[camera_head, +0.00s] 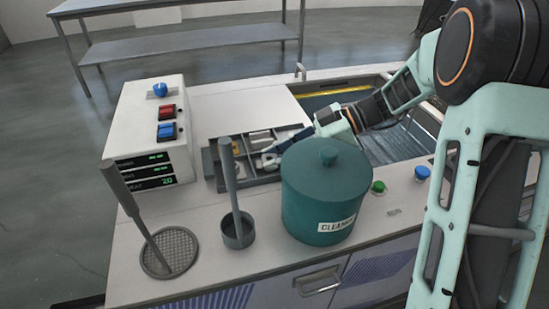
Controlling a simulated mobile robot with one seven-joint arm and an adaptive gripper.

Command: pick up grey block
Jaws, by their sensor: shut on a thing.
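My gripper (272,152) reaches from the right into the dark divided tray (209,169), behind the green cleaner pot. Its fingers are shut on a small grey piece (268,161), which looks like the grey block, low over or in the tray's front compartments. The fingertips are small here, and I cannot tell whether the block is clear of the tray floor. Another light grey piece (261,137) lies in a back compartment. A yellowish piece (238,146) lies in the left part of the tray.
The green lidded pot (310,190) labelled cleaner stands close in front of my gripper. A long-handled strainer (168,252) and a small cup with a handle (238,230) stand at the front left. A white control box (152,130) is left; the open tank (385,148) is right.

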